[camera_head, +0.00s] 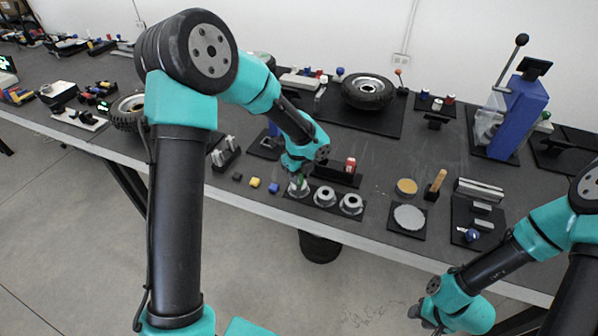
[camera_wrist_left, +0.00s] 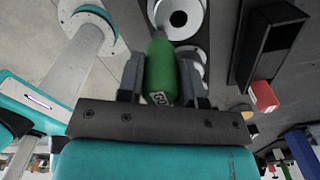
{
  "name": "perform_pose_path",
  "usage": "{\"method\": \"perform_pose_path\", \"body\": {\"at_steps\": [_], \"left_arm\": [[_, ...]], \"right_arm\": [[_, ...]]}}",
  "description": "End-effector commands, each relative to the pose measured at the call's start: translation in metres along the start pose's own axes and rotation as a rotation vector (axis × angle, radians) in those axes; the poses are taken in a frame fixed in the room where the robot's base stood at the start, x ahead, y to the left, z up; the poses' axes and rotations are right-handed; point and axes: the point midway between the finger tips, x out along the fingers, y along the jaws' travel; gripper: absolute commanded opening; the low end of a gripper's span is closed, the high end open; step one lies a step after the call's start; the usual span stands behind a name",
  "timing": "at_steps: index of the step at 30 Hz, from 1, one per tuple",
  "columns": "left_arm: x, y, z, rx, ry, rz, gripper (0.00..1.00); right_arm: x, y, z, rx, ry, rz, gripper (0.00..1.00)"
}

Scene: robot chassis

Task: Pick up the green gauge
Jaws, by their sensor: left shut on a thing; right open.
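The green gauge (camera_wrist_left: 161,72) shows in the left wrist view as a green cylinder with a small "GO" label. My left gripper (camera_wrist_left: 162,78) is shut on it, with one finger on each side. In the head view my left gripper (camera_head: 299,180) is over the left end of a dark tray of grey rings, and only a bit of green shows there. The gauge's tip is close to a grey ring (camera_wrist_left: 180,18); I cannot tell whether it is in the ring's hole. My right gripper (camera_head: 428,314) is open and empty, low at the front, away from the table.
Two more grey rings (camera_head: 325,196) sit on the tray. A dark holder (camera_head: 338,178) with a red-ended block (camera_head: 350,165) stands behind it. Small yellow (camera_head: 255,183) and blue blocks lie to the left. A round grey disc (camera_head: 409,217) is to the right.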

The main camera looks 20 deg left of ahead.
Motion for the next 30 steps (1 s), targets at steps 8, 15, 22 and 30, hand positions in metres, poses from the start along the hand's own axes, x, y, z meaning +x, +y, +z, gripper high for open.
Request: {"method": "perform_pose_path", "body": {"at_steps": [8,15,22,30], "left_arm": [[-0.007,0.042,-0.05,0.004,0.0,0.002,0.09],[-0.011,0.073,-0.087,0.003,0.0,0.0,0.09],[-0.012,0.085,-0.101,0.0,0.0,0.0,0.09],[-0.012,0.085,-0.101,-0.001,0.0,-0.001,0.09]], "right_arm": [[0.0,0.0,0.0,0.0,0.0,0.0,0.43],[0.0,0.0,0.0,0.0,0.0,0.0,0.43],[0.0,0.0,0.0,0.0,0.0,0.0,0.43],[0.0,0.0,0.0,0.0,0.0,0.0,0.43]]}}
